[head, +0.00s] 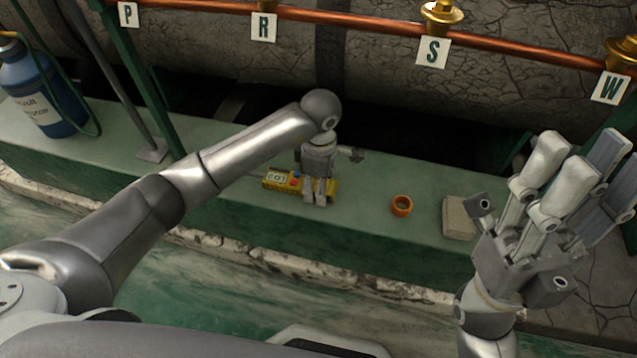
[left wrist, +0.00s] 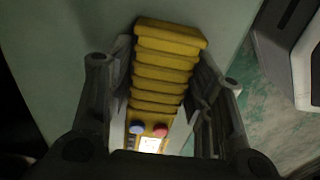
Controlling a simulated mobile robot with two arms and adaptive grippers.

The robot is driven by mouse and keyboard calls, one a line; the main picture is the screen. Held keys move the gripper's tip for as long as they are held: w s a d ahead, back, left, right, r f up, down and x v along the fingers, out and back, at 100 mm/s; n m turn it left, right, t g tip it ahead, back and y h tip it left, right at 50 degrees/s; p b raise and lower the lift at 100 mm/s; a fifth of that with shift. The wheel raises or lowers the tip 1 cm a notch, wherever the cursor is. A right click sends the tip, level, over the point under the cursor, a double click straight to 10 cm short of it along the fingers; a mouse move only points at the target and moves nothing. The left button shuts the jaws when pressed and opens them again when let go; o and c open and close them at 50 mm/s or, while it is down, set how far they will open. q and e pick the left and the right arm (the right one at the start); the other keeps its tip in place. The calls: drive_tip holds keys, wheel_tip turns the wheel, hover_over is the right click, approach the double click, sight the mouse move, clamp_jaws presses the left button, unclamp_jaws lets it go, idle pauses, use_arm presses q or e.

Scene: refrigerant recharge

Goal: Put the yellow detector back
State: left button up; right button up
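The yellow detector (head: 284,181) is at the ledge top in the middle of the head view; I cannot tell whether it rests on the ledge or hangs just above it. It has a ribbed yellow body, a small display and a blue and a red button. My left gripper (head: 315,198) points down over it and hides part of it. In the left wrist view the detector (left wrist: 165,75) lies between the two fingers (left wrist: 155,110), whose pads lie against both its sides. My right gripper (head: 570,180) is raised at the right, fingers apart and empty.
The green ledge (head: 370,215) also holds an orange ring (head: 402,206) and a beige block (head: 459,217), right of the detector. A blue cylinder (head: 42,90) stands at the far left. A copper pipe (head: 360,22) with tags P, R, S and W runs behind.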

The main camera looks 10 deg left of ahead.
use_arm(q)
drive_tip(key=shift+o, duration=1.2)
drive_tip(key=shift+r, duration=0.35)
wheel_tip(320, 180, up, 7)
drive_tip(key=p, duration=0.3)
drive_tip(key=shift+r, duration=0.1)
drive_tip(key=shift+s, duration=0.1)
